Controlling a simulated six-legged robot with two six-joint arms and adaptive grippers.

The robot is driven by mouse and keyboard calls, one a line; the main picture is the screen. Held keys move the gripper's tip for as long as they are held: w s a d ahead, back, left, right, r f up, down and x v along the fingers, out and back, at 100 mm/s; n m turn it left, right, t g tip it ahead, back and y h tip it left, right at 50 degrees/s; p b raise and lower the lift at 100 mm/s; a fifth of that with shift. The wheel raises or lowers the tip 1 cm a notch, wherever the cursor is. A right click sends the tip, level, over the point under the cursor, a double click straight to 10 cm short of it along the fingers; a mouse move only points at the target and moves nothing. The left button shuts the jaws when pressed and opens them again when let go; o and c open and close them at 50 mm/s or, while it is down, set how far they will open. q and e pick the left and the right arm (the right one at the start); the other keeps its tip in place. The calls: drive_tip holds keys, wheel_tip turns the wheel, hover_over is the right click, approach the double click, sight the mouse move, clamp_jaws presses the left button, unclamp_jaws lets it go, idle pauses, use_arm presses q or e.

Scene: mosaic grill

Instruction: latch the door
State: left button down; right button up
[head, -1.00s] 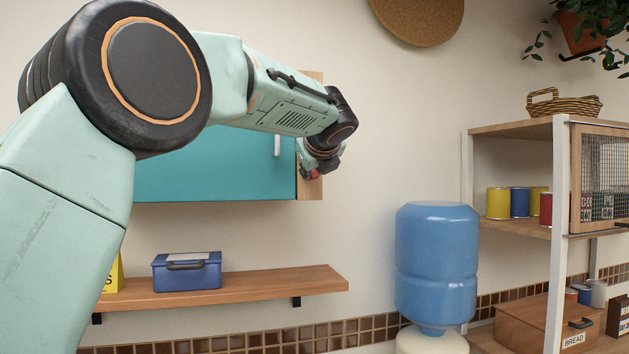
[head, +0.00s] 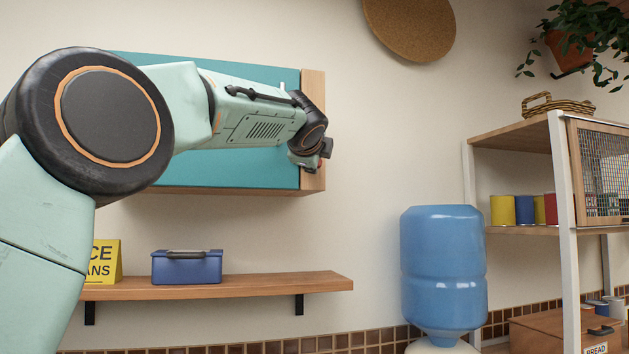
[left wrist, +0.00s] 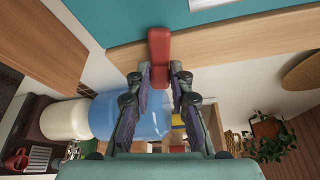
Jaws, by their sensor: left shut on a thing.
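The door (head: 230,172) is a flat teal panel on a wall cabinet, lying flush beside the wooden strip (head: 313,90) at its right as far as I can see. A red latch handle (left wrist: 159,50) shows in the left wrist view, lying across that strip with its far end at the edge of the teal door. My left gripper (left wrist: 160,78) is shut on the near end of the red handle. In the head view my left gripper (head: 318,158) is at the strip's lower right, with a bit of red beside it. My arm hides the door's middle. My right gripper is not in view.
Below the cabinet, a wooden shelf (head: 320,284) holds a blue box (head: 187,268) and a yellow sign (head: 107,262). A blue water bottle (head: 443,265) stands to the right, then a rack (head: 515,136) with cans.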

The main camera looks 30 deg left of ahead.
use_arm(q)
drive_tip(key=shift+w+f+n+t+b, duration=0.1)
drive_tip(key=shift+f+n+t+b, duration=0.2)
drive_tip(key=shift+n+b, duration=0.65)
drive_tip(key=shift+f+n+t+b, duration=0.25)
drive_tip(key=shift+n+b, duration=0.3)
drive_tip(key=shift+b, duration=0.65)
drive_tip(key=c, duration=1.6)
unclamp_jaws()
drive_tip(key=o, duration=0.4)
drive_tip(key=shift+s+r, duration=0.3)
drive_tip(key=shift+s, duration=0.1)
drive_tip(key=shift+w, duration=0.15)
drive_tip(key=shift+w, duration=0.1)
